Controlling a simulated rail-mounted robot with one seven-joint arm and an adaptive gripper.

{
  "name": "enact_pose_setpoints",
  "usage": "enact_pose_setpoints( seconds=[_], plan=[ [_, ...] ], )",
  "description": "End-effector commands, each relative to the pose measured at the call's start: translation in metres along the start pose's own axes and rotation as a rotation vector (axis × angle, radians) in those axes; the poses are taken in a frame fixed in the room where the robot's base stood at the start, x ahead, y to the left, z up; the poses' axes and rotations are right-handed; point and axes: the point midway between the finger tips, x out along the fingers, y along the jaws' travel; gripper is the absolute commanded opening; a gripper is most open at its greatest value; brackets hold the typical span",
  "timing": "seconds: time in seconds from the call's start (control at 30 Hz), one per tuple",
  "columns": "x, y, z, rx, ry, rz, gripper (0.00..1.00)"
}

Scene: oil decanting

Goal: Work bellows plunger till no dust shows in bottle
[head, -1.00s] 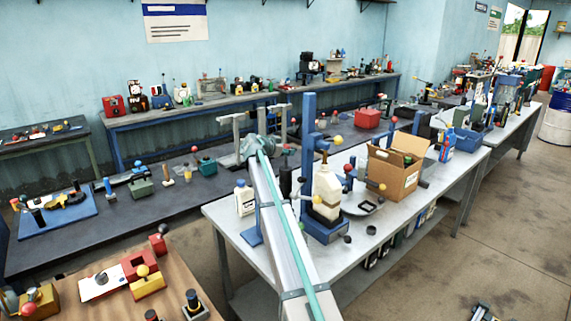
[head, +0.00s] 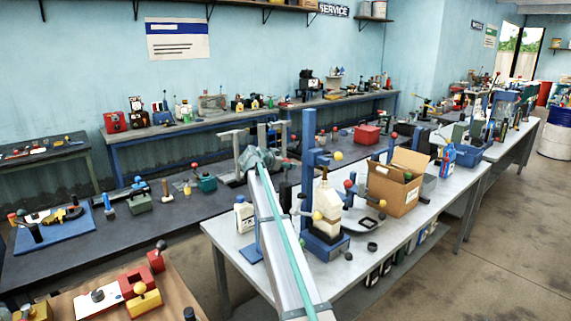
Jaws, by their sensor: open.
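A pale, cream bottle with a narrow brown neck (head: 327,203) stands upright on a blue base (head: 326,247) on the light bench. A tall blue post (head: 308,140) rises behind it. A yellow knob (head: 337,155) shows beside the post, and another yellow knob (head: 317,215) sits in front of the bottle. I cannot tell which part is the bellows plunger. A dark upright piece (head: 285,197) stands left of the post, its shape unclear. Dust inside the bottle cannot be made out at this size. I see no gripper fingers that I can make out.
A long pale beam with a teal stripe (head: 274,250) crosses the front left of the light bench (head: 375,252). A small white bottle (head: 243,215) stands left of it. An open cardboard box (head: 395,190) is on the right. Concrete floor (head: 490,240) is clear at right.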

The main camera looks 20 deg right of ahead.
Motion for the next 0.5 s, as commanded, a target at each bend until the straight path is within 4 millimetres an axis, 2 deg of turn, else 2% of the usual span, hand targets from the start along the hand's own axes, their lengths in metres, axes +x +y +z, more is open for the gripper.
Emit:
enact_pose_setpoints(
  seconds=[0.17, 0.5],
  plan=[
    [-0.021, 0.001, 0.001, 0.0, 0.0, -0.002, 0.69],
    [-0.085, 0.001, 0.001, 0.0, 0.0, -0.002, 0.69]
  ],
)
